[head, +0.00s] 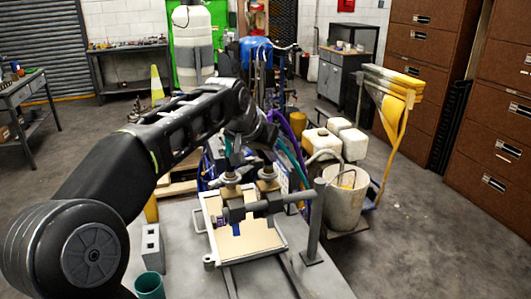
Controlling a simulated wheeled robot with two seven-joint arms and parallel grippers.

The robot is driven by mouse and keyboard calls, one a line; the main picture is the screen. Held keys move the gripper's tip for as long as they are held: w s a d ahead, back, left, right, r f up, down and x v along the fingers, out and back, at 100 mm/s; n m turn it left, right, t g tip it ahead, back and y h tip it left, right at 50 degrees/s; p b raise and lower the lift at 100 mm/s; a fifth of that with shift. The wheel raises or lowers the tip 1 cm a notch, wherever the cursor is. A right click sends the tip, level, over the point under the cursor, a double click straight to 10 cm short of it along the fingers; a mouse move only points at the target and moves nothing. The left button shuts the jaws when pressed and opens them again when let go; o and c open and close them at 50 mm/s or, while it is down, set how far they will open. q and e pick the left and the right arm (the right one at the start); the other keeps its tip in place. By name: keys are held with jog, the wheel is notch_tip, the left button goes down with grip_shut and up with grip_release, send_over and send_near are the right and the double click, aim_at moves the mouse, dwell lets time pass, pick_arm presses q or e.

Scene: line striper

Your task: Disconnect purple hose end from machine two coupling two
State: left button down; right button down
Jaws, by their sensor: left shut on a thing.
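My left arm reaches in from the left, and its gripper (250,150) is above and behind the two couplings on the machine. It is shut on the purple hose end, though its fingertips are small and partly hidden by the wrist. The purple hose (283,126) arcs up from beside the gripper and drops on its right side. One coupling (231,187) stands on the left and another coupling (267,181) on the right, above a tray. I cannot tell whether the hose end touches a coupling. My right gripper is not in view.
The pale tray (273,249) sits on a grey surface with an upright post (315,222) at its right. A white bucket (345,200) and white containers (348,144) stand to the right. A teal cup (149,286) is at the front left. Open floor lies at the right.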

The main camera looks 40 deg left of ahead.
pick_arm(q)
jog(key=shift+r+p, duration=0.55)
jog(key=shift+r, duration=0.15)
dwell(0.4)
jog(key=shift+r+p, duration=1.55)
jog(key=shift+r, duration=0.35)
